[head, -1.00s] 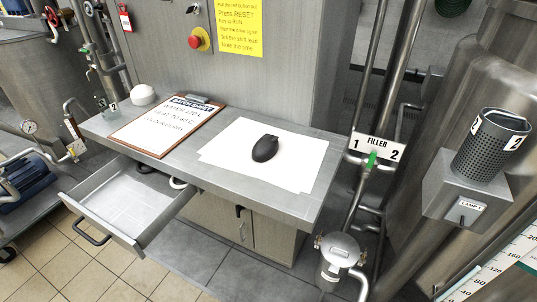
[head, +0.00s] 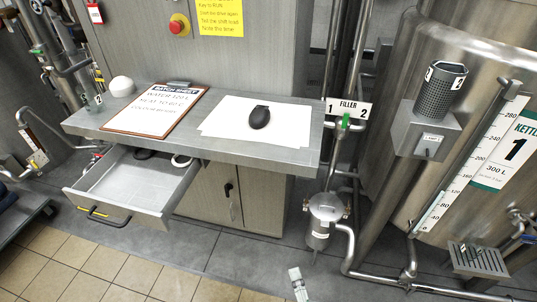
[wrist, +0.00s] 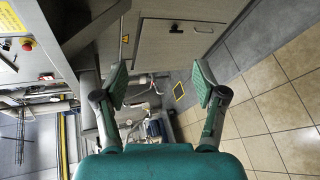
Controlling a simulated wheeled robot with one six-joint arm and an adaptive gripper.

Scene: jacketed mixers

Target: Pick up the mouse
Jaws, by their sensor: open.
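A black mouse (head: 259,117) lies on white paper sheets (head: 225,124) on the grey metal worktop (head: 290,153) in the head view. My gripper (wrist: 162,82) shows in the wrist view with its two green-padded fingers spread apart and nothing between them. It faces a cabinet and the tiled floor. The mouse is not seen in the wrist view. My gripper is not seen in the head view, so its distance from the mouse cannot be told.
A clipboard (head: 150,112) and a white dome (head: 122,86) are on the worktop's left. An open drawer (head: 140,187) juts out below. Right of the worktop stand a filler valve (head: 346,121), a strainer pot (head: 327,208) and a kettle (head: 480,60) with a perforated cup (head: 446,78).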

